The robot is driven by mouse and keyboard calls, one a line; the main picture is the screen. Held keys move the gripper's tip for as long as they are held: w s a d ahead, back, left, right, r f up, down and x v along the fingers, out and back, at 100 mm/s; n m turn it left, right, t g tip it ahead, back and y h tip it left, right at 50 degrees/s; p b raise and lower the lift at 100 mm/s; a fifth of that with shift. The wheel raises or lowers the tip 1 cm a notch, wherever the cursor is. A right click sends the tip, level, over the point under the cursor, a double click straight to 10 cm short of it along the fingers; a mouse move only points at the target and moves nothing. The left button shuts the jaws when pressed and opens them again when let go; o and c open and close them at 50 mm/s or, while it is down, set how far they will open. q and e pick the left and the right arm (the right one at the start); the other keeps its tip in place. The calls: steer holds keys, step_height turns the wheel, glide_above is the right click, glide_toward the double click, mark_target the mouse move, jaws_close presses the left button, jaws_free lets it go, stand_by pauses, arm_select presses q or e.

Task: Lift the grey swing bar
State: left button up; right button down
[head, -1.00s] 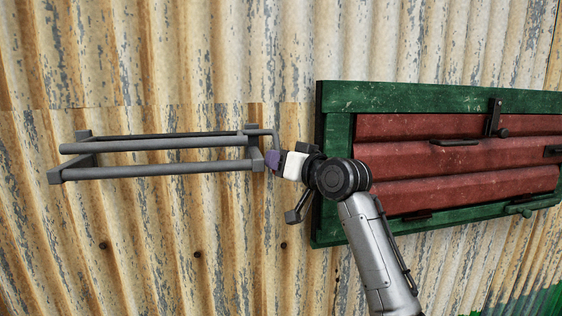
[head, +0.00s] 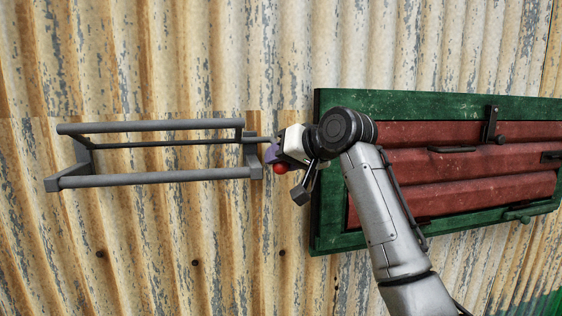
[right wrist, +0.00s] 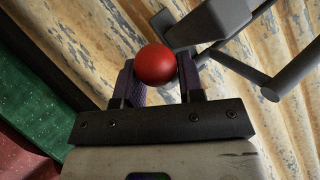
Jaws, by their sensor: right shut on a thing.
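The grey swing bar (head: 150,126) is the upper front bar of a grey rack (head: 160,177) on the corrugated wall, in the head view. It stands raised above the rack's lower front bar and rear bar, nearly level. A red ball knob (head: 281,169) shows at the rack's right end; it also shows in the right wrist view (right wrist: 155,64). My right gripper (head: 272,154) is shut on this knob, its purple fingers on either side. How the knob joins the bar is hidden. My left gripper is not in view.
A green-framed panel with red slats (head: 460,165) is on the wall to the right, with dark latches; my right arm crosses its left side. Several dark bolts dot the wall below the rack. The wall above the rack is clear.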

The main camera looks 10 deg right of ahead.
steer(key=shift+s+r, duration=0.25)
steer(key=shift+r, duration=0.3)
steer(key=c, duration=1)
jaws_free()
steer(key=shift+c, duration=0.2)
steer(key=shift+w+f, duration=0.1)
steer(key=shift+f, duration=0.05)
steer(key=shift+d, duration=0.1)
steer(key=shift+s+d+b, duration=0.15)
steer(key=shift+s+b, duration=0.1)
steer(key=shift+b, duration=0.1)
steer(key=b+v, duration=0.5)
steer(key=v, duration=0.8)
steer(key=shift+b, duration=0.4)
steer(key=shift+s, duration=0.15)
